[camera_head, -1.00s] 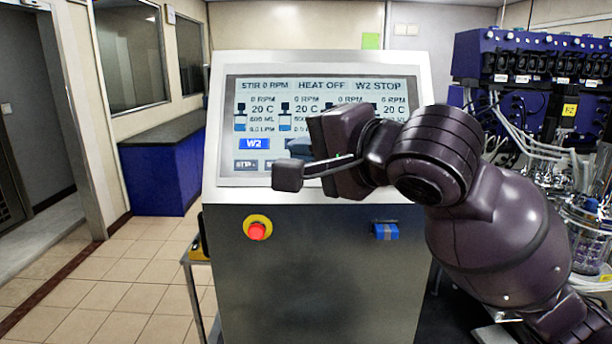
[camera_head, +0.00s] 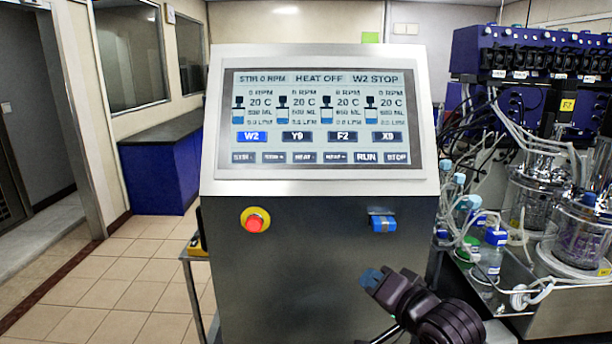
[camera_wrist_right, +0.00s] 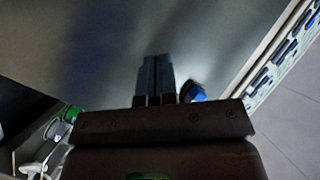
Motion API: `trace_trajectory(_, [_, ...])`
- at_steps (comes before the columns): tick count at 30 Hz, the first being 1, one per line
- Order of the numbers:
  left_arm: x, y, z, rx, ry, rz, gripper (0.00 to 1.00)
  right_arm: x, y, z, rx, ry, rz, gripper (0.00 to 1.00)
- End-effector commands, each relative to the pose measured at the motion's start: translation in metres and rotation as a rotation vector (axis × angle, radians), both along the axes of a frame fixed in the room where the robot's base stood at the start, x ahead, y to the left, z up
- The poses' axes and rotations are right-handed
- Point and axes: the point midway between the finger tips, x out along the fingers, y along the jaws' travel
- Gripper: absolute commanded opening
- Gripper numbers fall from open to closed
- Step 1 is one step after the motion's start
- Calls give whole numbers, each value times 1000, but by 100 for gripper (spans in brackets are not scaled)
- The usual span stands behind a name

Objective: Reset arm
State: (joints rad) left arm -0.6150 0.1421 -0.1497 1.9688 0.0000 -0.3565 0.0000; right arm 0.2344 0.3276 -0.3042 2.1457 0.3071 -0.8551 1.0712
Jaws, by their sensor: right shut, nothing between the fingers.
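My right gripper (camera_head: 371,278) is low in front of the console's grey front panel, below the blue switch. It is shut and empty. In the right wrist view its fingers (camera_wrist_right: 156,76) lie together. The console's touchscreen (camera_head: 316,120) is fully in view and reads STIR 0 RPM, HEAT OFF and W2 STOP. Its W2 button (camera_head: 252,137) is lit blue. My left gripper is not in view.
The red emergency button (camera_head: 255,221) and the blue switch (camera_head: 383,223) are on the console front. Bottles (camera_head: 489,255) and glass vessels (camera_head: 580,232) with tubing stand at the right. The tiled floor (camera_head: 130,265) at the left is clear.

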Motion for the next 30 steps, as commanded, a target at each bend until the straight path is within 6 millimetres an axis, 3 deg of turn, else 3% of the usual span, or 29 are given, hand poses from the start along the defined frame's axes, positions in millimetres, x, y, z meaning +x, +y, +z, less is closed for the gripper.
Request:
trace_trajectory(1, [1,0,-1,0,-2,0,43,-5,-11,-26,-36,6,-21,0])
trace_trajectory(8, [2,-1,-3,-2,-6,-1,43,-39,-57,-123,-262,-10,-92,0])
trace_trajectory(14, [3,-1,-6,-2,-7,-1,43,-90,-95,-205,-493,6,-127,0])
trace_trajectory(18, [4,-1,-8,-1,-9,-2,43,-138,-120,-257,-670,32,-130,0])
trace_trajectory(24, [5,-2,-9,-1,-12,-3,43,-202,-146,-309,-887,70,-103,0])
trace_trajectory(30, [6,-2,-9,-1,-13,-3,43,-234,-156,-328,-991,86,-78,0])
